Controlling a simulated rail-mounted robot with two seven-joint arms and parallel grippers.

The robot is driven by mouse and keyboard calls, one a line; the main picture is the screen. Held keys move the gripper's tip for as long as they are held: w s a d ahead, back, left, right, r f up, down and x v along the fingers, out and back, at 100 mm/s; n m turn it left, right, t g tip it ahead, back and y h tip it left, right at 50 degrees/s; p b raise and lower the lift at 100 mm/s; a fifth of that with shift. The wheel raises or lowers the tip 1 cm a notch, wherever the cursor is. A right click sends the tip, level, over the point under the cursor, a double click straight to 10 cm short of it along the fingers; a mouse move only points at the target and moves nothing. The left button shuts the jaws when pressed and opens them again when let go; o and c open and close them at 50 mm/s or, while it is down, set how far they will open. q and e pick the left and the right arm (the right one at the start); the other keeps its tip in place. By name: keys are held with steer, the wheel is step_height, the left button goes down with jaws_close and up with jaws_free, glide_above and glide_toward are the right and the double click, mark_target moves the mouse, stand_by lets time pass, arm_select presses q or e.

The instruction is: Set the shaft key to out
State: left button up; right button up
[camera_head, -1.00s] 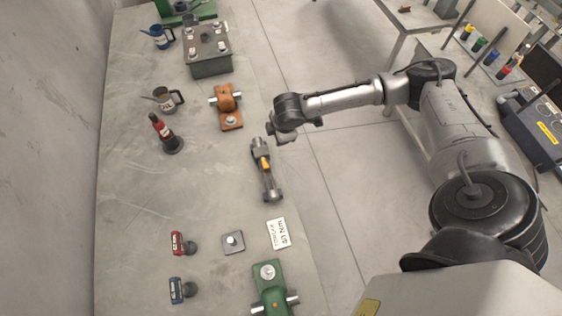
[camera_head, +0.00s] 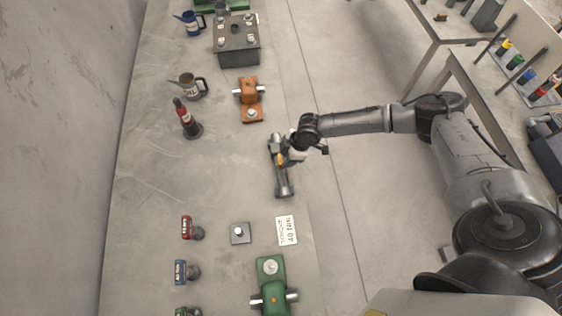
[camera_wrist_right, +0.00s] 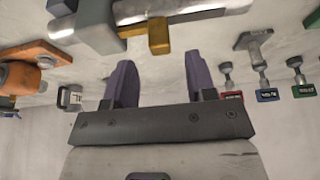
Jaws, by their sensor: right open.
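A grey metal shaft device (camera_head: 281,180) lies near the right edge of the workbench. A small yellow key (camera_head: 283,159) sits on it, partly beside my gripper. In the right wrist view the yellow key (camera_wrist_right: 159,36) stands out from the silver shaft (camera_wrist_right: 180,10), just beyond the fingertips. My right gripper (camera_head: 296,152) is at the device's upper right side. In the wrist view its two purple fingers (camera_wrist_right: 159,72) are apart with nothing between them. I cannot tell the key's set position. My left gripper is not in view.
An orange clamp-like part (camera_head: 249,98) and a dark grey box (camera_head: 236,44) stand farther up the bench. A red-and-black bottle (camera_head: 187,119) is left. A white label card (camera_head: 287,231), grey plate (camera_head: 240,233) and green part (camera_head: 270,281) lie below.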

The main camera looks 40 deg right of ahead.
mark_target(282, 162)
steer(key=shift+x, duration=2.8)
jaws_close()
